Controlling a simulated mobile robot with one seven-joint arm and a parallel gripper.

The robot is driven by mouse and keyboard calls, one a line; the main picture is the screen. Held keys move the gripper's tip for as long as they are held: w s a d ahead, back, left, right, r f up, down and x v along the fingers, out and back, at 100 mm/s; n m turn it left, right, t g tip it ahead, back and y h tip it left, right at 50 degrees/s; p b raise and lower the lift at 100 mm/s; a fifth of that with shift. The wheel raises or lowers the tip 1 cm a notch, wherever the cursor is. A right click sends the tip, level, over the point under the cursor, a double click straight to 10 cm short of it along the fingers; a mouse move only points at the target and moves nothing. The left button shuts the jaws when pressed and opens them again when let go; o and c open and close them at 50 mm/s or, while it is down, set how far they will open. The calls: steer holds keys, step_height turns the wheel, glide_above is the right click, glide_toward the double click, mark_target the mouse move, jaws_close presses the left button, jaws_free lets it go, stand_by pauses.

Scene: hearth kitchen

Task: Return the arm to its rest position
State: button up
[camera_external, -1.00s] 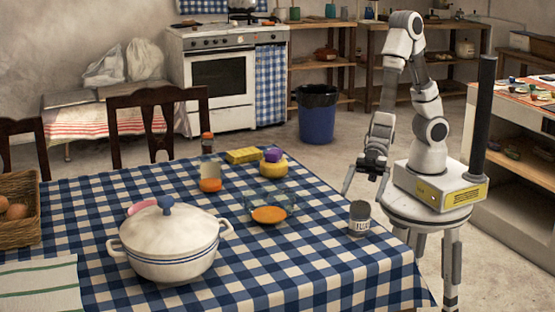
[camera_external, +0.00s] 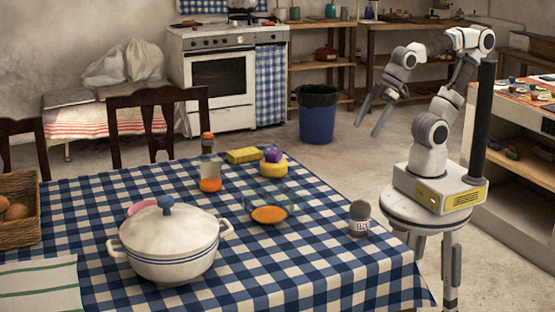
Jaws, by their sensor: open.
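My gripper (camera_external: 372,118) is open and empty. Its two fingers are spread and point down and to the left. It is raised in the air above and beyond the table's far right corner, in front of the wooden shelves as seen here. My arm is folded back and up over its base, which stands on a round stool (camera_external: 428,209) beside the table. Nothing touches the gripper.
The checked table (camera_external: 330,275) holds a white lidded pot (camera_external: 168,245), a glass bowl (camera_external: 270,207), a grey-lidded jar (camera_external: 359,218), a yellow block (camera_external: 243,155) and a basket (camera_external: 20,205). A dark post (camera_external: 482,120) stands beside my arm. A blue bin (camera_external: 317,116) stands behind.

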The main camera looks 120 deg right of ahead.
step_height(320, 180, up, 21)
steer(key=s+p, duration=0.3)
steer(key=p, duration=1.7)
steer(key=shift+f+g, duration=0.2)
steer(key=shift+g, duration=0.1)
